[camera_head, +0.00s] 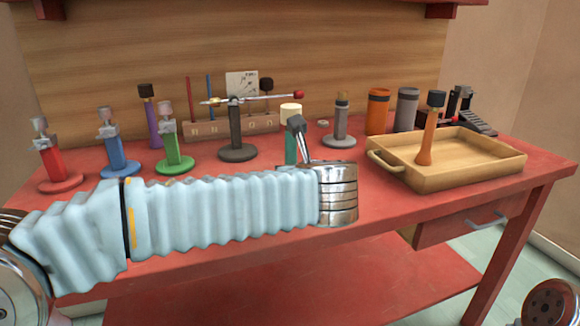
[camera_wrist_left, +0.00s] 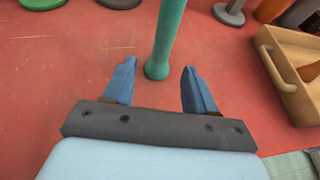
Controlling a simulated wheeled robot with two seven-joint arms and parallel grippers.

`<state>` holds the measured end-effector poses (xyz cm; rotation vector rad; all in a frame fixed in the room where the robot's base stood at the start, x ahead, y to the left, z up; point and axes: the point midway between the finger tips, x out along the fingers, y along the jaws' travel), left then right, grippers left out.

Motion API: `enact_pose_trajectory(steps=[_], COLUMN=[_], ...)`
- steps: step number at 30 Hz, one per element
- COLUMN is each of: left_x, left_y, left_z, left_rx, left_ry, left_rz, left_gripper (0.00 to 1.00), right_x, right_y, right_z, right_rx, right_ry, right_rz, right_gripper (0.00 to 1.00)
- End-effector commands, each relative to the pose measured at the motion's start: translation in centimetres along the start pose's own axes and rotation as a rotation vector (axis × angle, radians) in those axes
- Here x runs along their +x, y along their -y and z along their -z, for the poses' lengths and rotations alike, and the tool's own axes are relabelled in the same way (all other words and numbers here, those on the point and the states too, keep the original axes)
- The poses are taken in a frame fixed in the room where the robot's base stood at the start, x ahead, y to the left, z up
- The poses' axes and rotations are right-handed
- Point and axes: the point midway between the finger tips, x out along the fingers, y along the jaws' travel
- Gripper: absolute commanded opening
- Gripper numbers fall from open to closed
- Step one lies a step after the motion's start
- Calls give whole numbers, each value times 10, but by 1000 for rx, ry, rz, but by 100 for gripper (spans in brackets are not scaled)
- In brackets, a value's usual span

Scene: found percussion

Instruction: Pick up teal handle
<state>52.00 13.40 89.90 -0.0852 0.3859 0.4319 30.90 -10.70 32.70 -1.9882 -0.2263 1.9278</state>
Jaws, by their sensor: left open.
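The teal handle (camera_head: 291,150) stands upright on the red table, with a cream head on top in the head view. My left arm and wrist partly hide its lower part there. In the left wrist view the teal handle (camera_wrist_left: 168,38) rises from a rounded foot, and its upper end is out of the frame. My left gripper (camera_wrist_left: 158,67) is open, with one blue finger on each side of the foot in the picture. Neither finger seems to touch it. In the head view the left gripper (camera_head: 303,140) is beside the handle, mostly seen edge-on. My right gripper is not in view.
A wooden tray (camera_head: 455,181) with an orange mallet (camera_head: 428,130) is on the right. Red (camera_head: 53,165), blue (camera_head: 114,150) and green (camera_head: 172,150) stands are on the left. A dark stand (camera_head: 237,135) and a grey stand (camera_head: 341,122) are behind. Bare tabletop surrounds the handle's foot.

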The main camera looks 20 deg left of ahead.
Motion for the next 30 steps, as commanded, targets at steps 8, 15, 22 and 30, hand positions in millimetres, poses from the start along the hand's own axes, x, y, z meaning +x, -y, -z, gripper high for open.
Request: enact_pose_trajectory(steps=[8,15,22,30], left_x=[44,74,98,98], left_y=[0,1,2,2], left_z=[0,0,0,0], left_rx=[1,1,0,0], left_ry=[0,-2,-1,0], left_rz=[0,-2,0,1], left_gripper=[56,56,56,45], right_x=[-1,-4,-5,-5], right_y=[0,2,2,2], right_z=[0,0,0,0], right_rx=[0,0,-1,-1], right_ry=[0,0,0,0], right_rz=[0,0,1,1], right_gripper=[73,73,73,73])
